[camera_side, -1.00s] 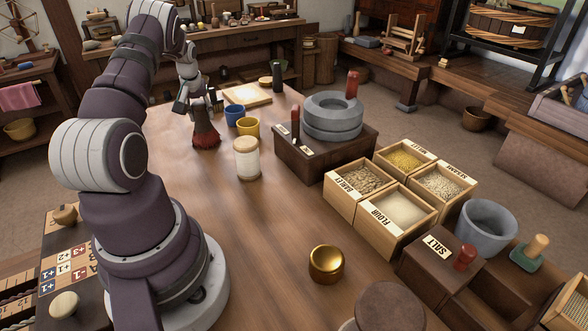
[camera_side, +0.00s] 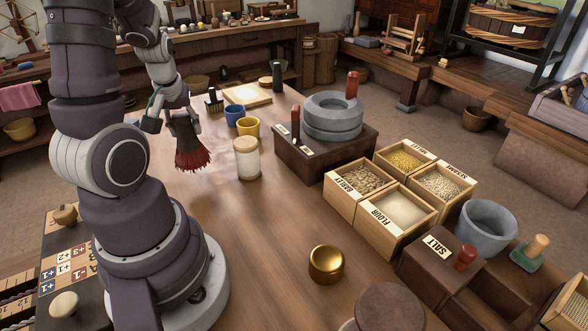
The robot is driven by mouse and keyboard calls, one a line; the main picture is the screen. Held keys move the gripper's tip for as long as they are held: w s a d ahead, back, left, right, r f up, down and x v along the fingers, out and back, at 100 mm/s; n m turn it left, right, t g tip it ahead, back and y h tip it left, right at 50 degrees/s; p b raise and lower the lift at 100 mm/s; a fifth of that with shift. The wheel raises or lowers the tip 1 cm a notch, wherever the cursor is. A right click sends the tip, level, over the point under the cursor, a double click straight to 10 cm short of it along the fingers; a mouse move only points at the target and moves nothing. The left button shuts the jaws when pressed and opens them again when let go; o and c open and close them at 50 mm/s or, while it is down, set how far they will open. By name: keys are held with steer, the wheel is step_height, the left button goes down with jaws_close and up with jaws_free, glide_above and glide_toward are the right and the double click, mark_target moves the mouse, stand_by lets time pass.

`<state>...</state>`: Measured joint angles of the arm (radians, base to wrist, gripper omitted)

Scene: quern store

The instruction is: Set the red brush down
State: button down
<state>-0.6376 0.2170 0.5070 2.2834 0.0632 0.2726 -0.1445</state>
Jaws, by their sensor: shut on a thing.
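The red brush (camera_side: 193,157) has a dark upper part and a flared skirt of red bristles. It hangs bristles down, slightly tilted, over the left part of the wooden table (camera_side: 270,215). My gripper (camera_side: 178,117) is shut on the brush's upper part, and its fingers hide much of the handle. The bristle tips look close to the tabletop. I cannot tell whether they touch it.
A lidded jar (camera_side: 247,160) stands right of the brush. A blue cup (camera_side: 235,116), a yellow cup (camera_side: 249,128) and a small dark brush (camera_side: 213,101) stand behind. A stone quern (camera_side: 333,116) sits farther right.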

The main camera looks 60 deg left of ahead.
mark_target(173, 115)
steer(key=r, duration=0.1)
steer(key=s+r, duration=0.1)
steer(key=r, duration=0.1)
steer(key=shift+s+n, duration=0.1)
steer(key=shift+n, duration=0.3)
steer(key=shift+s+f, duration=0.2)
step_height(173, 115, down, 7)
steer(key=shift+f, duration=0.1)
steer(key=c, duration=0.7)
jaws_free()
steer(key=shift+f, duration=0.1)
steer(key=shift+c, duration=0.2)
